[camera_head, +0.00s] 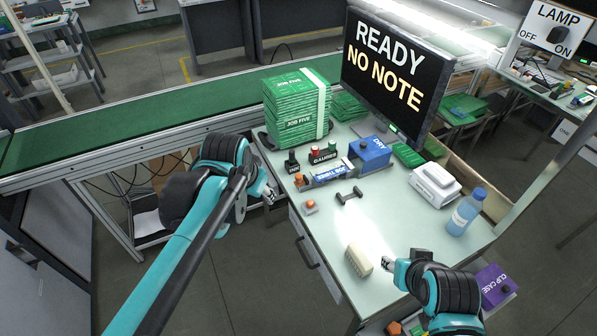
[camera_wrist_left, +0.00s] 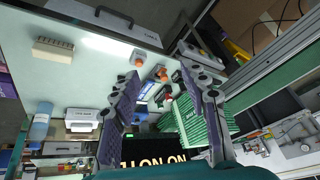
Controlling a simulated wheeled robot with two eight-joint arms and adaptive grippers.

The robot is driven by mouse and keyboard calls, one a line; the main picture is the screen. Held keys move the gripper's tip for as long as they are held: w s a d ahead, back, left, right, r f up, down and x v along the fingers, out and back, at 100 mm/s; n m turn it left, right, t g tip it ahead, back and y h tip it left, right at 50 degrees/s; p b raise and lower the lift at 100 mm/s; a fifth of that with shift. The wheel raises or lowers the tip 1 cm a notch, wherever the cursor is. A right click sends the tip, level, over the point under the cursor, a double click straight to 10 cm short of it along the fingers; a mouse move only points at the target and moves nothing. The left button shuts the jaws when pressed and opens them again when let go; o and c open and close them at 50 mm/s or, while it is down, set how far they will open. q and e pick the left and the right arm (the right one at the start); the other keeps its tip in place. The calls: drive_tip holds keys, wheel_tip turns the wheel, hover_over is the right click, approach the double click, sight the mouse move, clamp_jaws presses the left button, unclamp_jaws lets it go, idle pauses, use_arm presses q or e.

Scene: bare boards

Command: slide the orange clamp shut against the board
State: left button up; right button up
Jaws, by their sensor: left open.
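An orange clamp (camera_head: 299,181) appears to be the small orange block at the left end of a blue and silver fixture (camera_head: 327,175) on the pale table. Whether it touches a board there is too small to tell. The fixture's blue part also shows in the left wrist view (camera_wrist_left: 147,92), between my fingers. My left gripper (camera_head: 268,192) is open and empty, left of the fixture at the table's left edge; its spread fingers show in the left wrist view (camera_wrist_left: 165,115). My right gripper (camera_head: 388,264) is over the front of the table, right of a cream block; its jaws are unclear.
A second orange piece (camera_head: 310,206) and a dark dumbbell-shaped bar (camera_head: 349,195) lie before the fixture. Behind are a green stack (camera_head: 296,108), gauges (camera_head: 322,154) and a blue box (camera_head: 370,153). A cream block (camera_head: 359,261), white box (camera_head: 435,186) and bottle (camera_head: 466,213) also stand here.

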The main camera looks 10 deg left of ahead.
use_arm(q)
drive_tip(key=w+d+r+m, duration=0.1)
drive_tip(key=w+m, duration=0.1)
drive_tip(key=w, duration=0.5)
drive_tip(key=m+g+p, duration=0.4)
drive_tip(key=m+g, duration=0.1)
drive_tip(key=m, duration=0.1)
hover_over(298, 176)
wheel_tip(298, 176, down, 13)
drive_tip(key=shift+f, duration=0.1)
drive_tip(key=shift+w+f, duration=0.1)
drive_tip(key=shift+f, duration=0.55)
wheel_tip(298, 176, down, 7)
drive_tip(key=shift+f+b, duration=0.1)
drive_tip(key=shift+b, duration=0.95)
drive_tip(key=shift+c, duration=0.3)
clamp_jaws()
